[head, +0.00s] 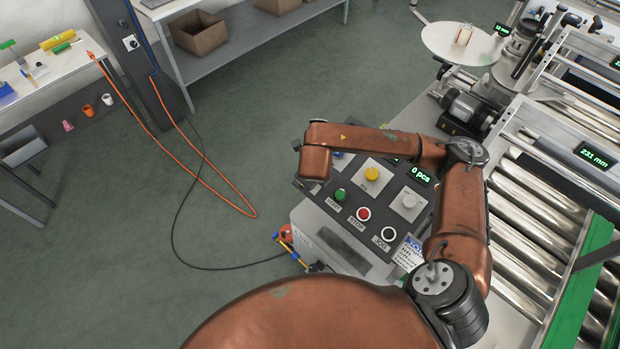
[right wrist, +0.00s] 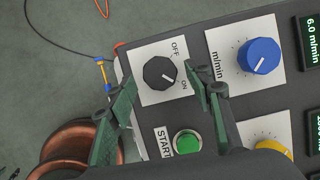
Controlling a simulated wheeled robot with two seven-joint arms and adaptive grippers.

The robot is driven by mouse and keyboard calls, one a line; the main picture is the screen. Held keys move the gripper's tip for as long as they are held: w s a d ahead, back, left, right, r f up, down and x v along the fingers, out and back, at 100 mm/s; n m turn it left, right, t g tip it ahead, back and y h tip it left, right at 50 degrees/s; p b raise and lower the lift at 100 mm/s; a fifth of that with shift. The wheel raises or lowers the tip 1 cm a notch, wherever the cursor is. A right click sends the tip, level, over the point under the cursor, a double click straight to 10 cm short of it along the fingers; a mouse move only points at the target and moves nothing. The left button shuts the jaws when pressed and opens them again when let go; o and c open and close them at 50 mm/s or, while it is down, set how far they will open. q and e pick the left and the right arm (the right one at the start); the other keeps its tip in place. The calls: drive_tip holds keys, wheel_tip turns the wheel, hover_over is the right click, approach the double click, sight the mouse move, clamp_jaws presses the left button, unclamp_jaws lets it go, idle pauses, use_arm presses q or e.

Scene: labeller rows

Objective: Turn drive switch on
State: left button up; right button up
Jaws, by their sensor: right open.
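The drive switch (right wrist: 159,73) is a black round knob on a white plate marked OFF and ON, in the right wrist view. A small white mark on its lower-right side points toward ON. My right gripper (right wrist: 155,82) is open, with one dark green finger to the left of the knob and the other to the right. I cannot tell whether either finger touches it. In the head view my copper right arm covers the switch and hides the gripper. My left gripper is not in view.
A green START button (right wrist: 187,142), a blue knob (right wrist: 259,56) and a yellow knob (right wrist: 271,147) are close by. The head view also shows the red STOP button (head: 363,214) and black JOG button (head: 388,234). Metal rollers (head: 520,225) lie right; open floor lies left.

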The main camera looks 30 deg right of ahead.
drive_tip(key=v, duration=1.2)
drive_tip(key=shift+a, duration=0.1)
drive_tip(key=shift+a+f, duration=0.1)
